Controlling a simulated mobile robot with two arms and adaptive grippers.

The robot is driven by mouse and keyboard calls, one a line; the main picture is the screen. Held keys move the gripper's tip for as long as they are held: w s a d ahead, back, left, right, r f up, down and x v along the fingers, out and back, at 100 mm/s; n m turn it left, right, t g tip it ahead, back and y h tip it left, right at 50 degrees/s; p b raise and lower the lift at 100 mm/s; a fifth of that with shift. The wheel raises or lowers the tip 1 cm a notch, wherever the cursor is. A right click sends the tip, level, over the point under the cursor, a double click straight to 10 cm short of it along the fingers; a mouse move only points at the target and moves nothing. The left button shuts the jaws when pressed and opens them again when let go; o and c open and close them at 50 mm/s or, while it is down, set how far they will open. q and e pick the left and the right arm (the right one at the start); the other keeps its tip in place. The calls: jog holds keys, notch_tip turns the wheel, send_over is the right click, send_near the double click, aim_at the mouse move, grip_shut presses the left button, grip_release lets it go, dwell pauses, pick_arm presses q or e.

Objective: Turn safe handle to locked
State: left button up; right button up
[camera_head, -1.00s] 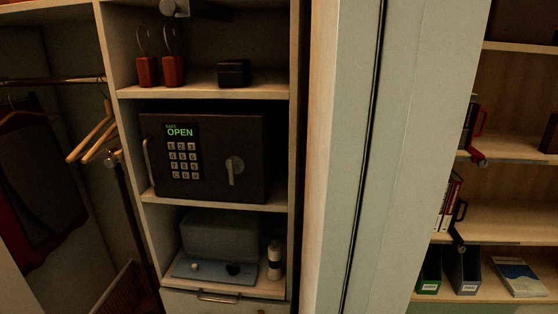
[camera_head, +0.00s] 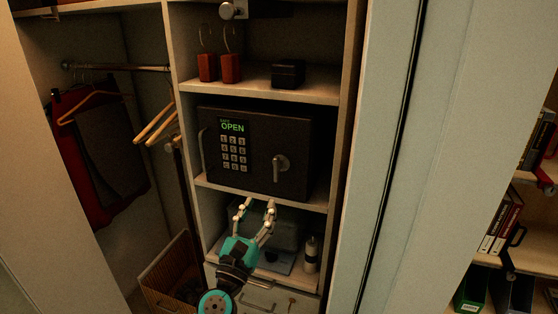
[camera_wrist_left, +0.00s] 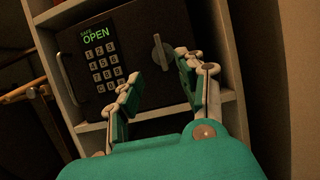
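The dark safe (camera_head: 258,135) stands on the middle shelf of the closet unit, with its door closed and its green display (camera_head: 233,126) reading OPEN. Its silver turn handle (camera_head: 281,165) is on the right of the door and points roughly downward. It also shows in the left wrist view (camera_wrist_left: 161,52), just beyond the fingers. My left gripper (camera_head: 257,204) is in front of the shelf below the safe, fingers pointing up. Its fingers are apart with nothing between them, and it does not touch the handle. My right gripper is not in view.
Two red padlock-like items (camera_head: 230,68) and a small black box (camera_head: 288,73) sit on the shelf above. A white bottle (camera_head: 311,254) stands on the shelf below. Wooden hangers (camera_head: 155,128) hang at left. A pale door panel (camera_head: 385,150) stands on the right.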

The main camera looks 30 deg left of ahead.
aim_at(275, 170)
pick_arm(q)
jog(key=p+x, duration=0.3)
jog(key=x, duration=0.9)
jog(key=shift+w, duration=0.3)
grip_shut()
